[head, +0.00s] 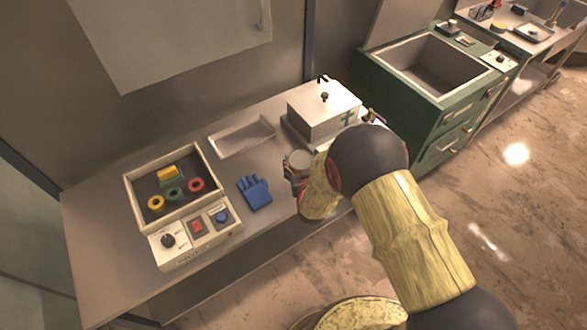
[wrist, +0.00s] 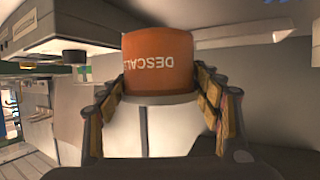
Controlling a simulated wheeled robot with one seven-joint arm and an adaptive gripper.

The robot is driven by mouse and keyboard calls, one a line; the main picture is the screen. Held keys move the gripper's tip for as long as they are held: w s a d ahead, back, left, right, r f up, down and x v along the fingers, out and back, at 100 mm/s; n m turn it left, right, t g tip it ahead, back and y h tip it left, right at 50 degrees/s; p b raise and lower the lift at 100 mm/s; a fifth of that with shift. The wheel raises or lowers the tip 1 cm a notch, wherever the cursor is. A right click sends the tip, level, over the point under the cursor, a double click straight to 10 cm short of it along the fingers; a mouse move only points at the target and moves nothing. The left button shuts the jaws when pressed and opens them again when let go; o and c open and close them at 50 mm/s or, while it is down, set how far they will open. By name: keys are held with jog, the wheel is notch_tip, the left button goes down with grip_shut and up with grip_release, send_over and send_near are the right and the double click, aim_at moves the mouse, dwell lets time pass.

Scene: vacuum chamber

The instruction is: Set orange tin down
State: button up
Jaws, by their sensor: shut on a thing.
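The orange tin (wrist: 160,62) shows in the wrist view, with white lettering that reads "DESCAL" before it is cut off. It has a pale band at its near end. My gripper (wrist: 158,88) is shut on it, one finger on each side. In the head view the tin (head: 299,160) shows as a pale round top at my gripper (head: 297,175), over the bench near its front edge. My arm partly hides it. I cannot tell whether the tin touches the bench.
On the bench (head: 110,265) stand a control box (head: 195,238) with a tray of coloured rings, a blue glove (head: 254,192), an empty shallow tray (head: 241,138) and a white box (head: 322,108) behind my gripper. A green cabinet with a sink (head: 435,65) is to the right.

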jog(key=w+f, duration=0.1)
jog(key=w+a+f, duration=0.1)
jog(key=f, duration=0.1)
jog(key=w+f+b, duration=0.1)
jog(key=f, duration=0.1)
jog(key=shift+w+a+f, duration=0.15)
jog(key=shift+w+a, duration=0.2)
jog(key=shift+a, duration=0.05)
jog(key=shift+w+f+b, duration=0.1)
jog(key=shift+f+b, duration=0.3)
jog(key=shift+f, duration=1.2)
jog(key=shift+f, duration=0.1)
jog(key=o, duration=1.1)
jog(key=shift+o, duration=0.6)
